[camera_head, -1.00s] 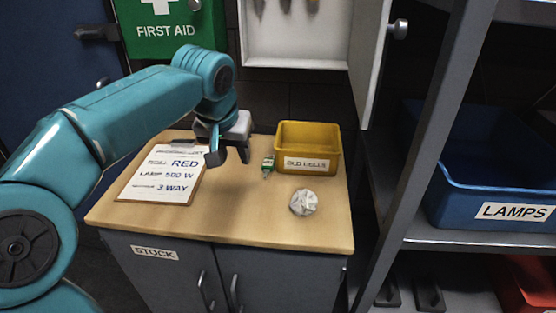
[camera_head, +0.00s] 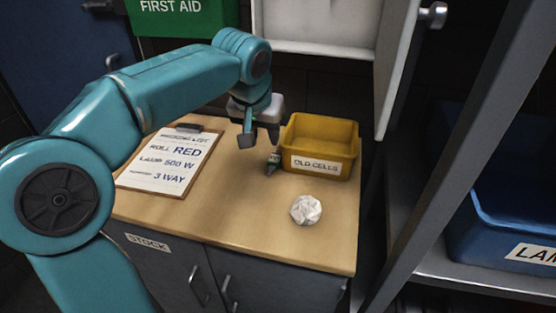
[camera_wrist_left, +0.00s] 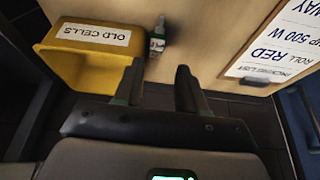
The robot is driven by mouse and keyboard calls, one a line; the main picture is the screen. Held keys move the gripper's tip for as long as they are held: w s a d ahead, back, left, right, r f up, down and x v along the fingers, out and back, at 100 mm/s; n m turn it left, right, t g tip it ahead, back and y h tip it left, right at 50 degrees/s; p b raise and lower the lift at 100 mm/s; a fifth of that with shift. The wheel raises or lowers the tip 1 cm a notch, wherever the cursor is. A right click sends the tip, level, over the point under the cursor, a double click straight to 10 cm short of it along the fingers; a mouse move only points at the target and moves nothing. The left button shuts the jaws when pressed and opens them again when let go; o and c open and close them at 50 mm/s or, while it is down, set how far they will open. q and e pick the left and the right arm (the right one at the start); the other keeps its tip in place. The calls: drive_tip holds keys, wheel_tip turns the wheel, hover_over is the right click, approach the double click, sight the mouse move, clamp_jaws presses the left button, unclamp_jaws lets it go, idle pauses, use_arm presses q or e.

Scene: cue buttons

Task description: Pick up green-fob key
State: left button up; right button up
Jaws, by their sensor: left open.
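The small key with a green fob (camera_head: 273,163) lies on the wooden cabinet top, just left of the yellow bin. Its upper part is close to my gripper in the head view. In the left wrist view the green fob with a pale label (camera_wrist_left: 157,40) lies beyond the fingertips, roughly between them. My left gripper (camera_head: 260,138) is open and empty, above the back of the cabinet top and apart from the key. Its two dark fingers also show in the left wrist view (camera_wrist_left: 159,72). My right gripper is not in view.
The yellow OLD CELLS bin (camera_head: 338,148) stands close right of the key. A clipboard (camera_head: 172,163) lies to the left, and a crumpled paper ball (camera_head: 306,210) lies in front of the bin. An open white cabinet door (camera_head: 402,60) and a blue LAMPS bin (camera_head: 500,225) are at right.

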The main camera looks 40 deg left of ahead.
use_arm(q)
approach(274, 161)
drive_tip(key=shift+f, duration=0.9)
drive_tip(key=shift+s+a+f+b, duration=0.15)
drive_tip(key=shift+f+b, duration=0.15)
drive_tip(key=shift+f, duration=0.15)
drive_tip(key=x, duration=0.2)
drive_tip(key=w+x, duration=0.1)
drive_tip(key=x, duration=0.2)
drive_tip(key=shift+w+a+f, duration=0.1)
drive_tip(key=shift+a, duration=0.05)
clamp_jaws()
wheel_tip(274, 161, up, 20)
drive_tip(key=p, duration=0.4)
drive_tip(key=shift+p, duration=0.4)
